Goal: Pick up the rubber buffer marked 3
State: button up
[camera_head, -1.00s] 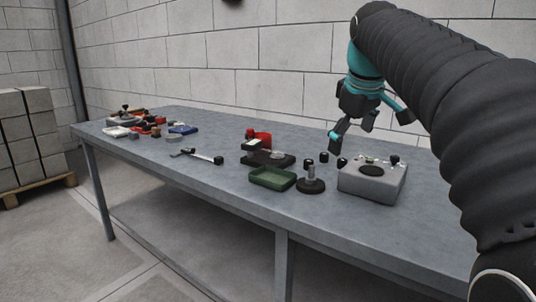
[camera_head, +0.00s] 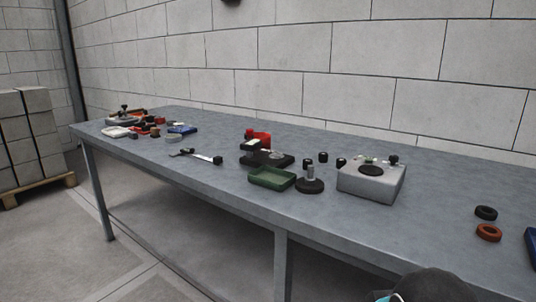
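Several small black cylindrical pieces that look like rubber buffers stand on the grey table. One is at the left (camera_head: 308,161), one in the middle (camera_head: 323,157) and one at the right (camera_head: 341,162), between the green tray and the grey box. No number is readable on any of them, so I cannot tell which is marked 3. My gripper is out of view. Only a dark and teal part of my arm shows at the bottom edge, right of centre. Whether my gripper holds anything is hidden.
A grey box (camera_head: 370,186) with a dark disc on top stands right of the black pieces. A round black base with a post (camera_head: 310,184) and a green tray (camera_head: 272,179) are in front. A black ring (camera_head: 486,213) and an orange ring (camera_head: 488,232) lie at right.

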aim_at(306, 162)
jog(key=u, duration=1.15)
jog(key=i, duration=0.35)
jog(key=z, duration=0.6)
